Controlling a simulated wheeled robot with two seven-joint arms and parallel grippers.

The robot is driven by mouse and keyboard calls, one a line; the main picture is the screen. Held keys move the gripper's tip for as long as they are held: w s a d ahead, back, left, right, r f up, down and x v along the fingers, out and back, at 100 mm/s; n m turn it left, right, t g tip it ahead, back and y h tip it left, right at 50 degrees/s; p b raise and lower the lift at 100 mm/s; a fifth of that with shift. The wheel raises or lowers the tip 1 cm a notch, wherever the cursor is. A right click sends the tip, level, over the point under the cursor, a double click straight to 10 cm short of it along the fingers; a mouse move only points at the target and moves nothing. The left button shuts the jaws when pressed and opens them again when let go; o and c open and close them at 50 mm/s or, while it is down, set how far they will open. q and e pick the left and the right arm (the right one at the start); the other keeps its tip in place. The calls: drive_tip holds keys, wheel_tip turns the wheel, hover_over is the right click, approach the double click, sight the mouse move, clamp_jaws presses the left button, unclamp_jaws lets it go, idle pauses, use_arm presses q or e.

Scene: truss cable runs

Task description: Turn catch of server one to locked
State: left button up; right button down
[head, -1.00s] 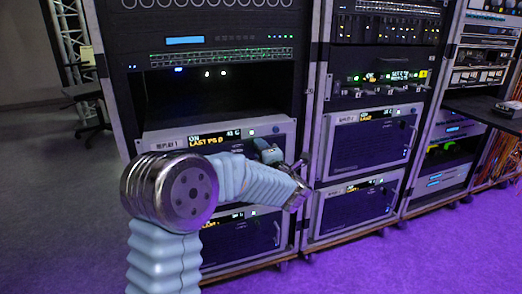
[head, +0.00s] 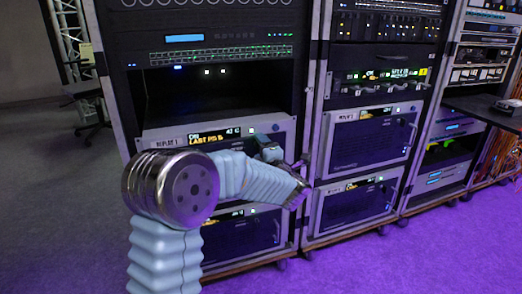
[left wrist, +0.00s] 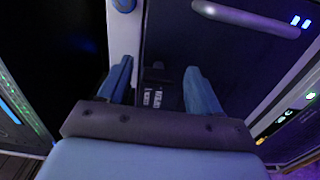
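Server one, labelled REPLAY 1 (head: 168,143), has a lit display and sits in the left rack below an open dark bay. My left gripper (head: 272,152) is at the right part of its front, and my forearm hides much of the panel below. In the left wrist view my left gripper (left wrist: 160,68) is open, one blue finger on each side of a small dark catch (left wrist: 156,75). A small white printed label (left wrist: 152,97) lies beside the catch. I cannot tell whether the fingers touch the catch. My right gripper is not in view.
A metal bar handle (left wrist: 245,18) stands out from the panel near the gripper. The middle rack holds similar servers (head: 370,138). A shelf (head: 485,108) juts out from the right rack. The purple floor (head: 400,262) in front is clear.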

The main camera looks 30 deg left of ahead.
use_arm(q)
drive_tip(key=v, duration=1.3)
drive_tip(key=shift+s+d, duration=0.25)
drive_tip(key=shift+s, duration=0.05)
drive_tip(key=w+d+f+m+h+p, duration=0.25)
drive_tip(key=f+m+h, duration=0.35)
drive_tip(key=f, duration=0.4)
drive_tip(key=w+d+f+m+h+p, duration=0.15)
drive_tip(key=d+f+m+h, duration=0.25)
drive_tip(key=f+m, duration=0.55)
drive_tip(key=s+d+f+m+g+h+p, duration=0.3)
drive_tip(key=s+d+f+m+g+h, duration=0.15)
drive_tip(key=s+f, duration=0.6)
drive_tip(key=s+d+f+m+g+h+p, duration=0.1)
drive_tip(key=s+d+f+m+g, duration=0.1)
drive_tip(key=s, duration=0.5)
drive_tip(key=s+d+f+m+g+h, duration=0.2)
drive_tip(key=s+f+m+g, duration=0.2)
drive_tip(key=s+f, duration=0.2)
drive_tip(key=shift+s+p, duration=0.4)
drive_tip(key=shift+s, duration=0.8)
